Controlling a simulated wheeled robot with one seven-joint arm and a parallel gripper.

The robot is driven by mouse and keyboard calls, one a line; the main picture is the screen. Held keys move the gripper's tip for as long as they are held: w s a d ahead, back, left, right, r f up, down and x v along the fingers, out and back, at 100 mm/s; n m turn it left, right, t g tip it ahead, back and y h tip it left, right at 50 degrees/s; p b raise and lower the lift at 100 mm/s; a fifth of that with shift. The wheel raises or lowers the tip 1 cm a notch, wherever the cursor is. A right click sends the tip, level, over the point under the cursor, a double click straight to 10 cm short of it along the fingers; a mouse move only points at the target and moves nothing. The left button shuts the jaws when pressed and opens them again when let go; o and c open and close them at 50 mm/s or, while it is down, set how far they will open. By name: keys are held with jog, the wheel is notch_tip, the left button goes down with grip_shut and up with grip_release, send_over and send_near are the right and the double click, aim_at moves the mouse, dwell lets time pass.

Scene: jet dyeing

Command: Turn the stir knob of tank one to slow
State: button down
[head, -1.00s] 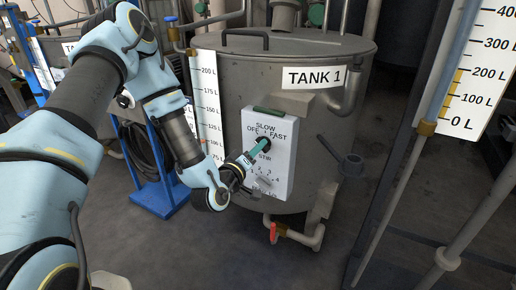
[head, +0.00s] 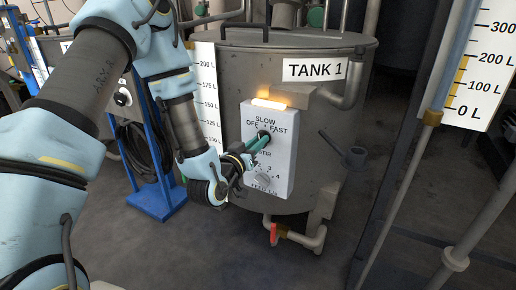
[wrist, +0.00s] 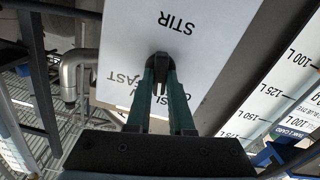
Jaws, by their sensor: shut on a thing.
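The tank one panel (head: 281,178) is a white box on the grey tank marked TANK 1 (head: 345,120). Its black stir knob (head: 264,134) sits amid the words OFF, SLOW and FAST, with STIR below. My gripper (head: 261,141) reaches it from the lower left, its teal fingers shut on the knob. In the wrist view the knob (wrist: 160,62) is between the fingertips, and its dark bar runs down between them. The fingers cover part of the lettering, so the exact setting is hard to read. A lamp (head: 268,103) on top of the panel glows orange.
A second, numbered knob (head: 263,179) is low on the panel, close under my gripper. A blue trolley (head: 160,195) with a coiled hose stands left. The floor in front is clear.

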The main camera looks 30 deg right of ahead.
jog(key=shift+f+m+b, duration=0.1)
jog(key=shift+m+b, duration=0.65)
jog(key=shift+m, duration=0.35)
jog(key=c, duration=0.8)
grip_release()
jog(key=p+v, duration=0.7)
jog(key=v, duration=0.4)
jog(key=shift+w, duration=0.1)
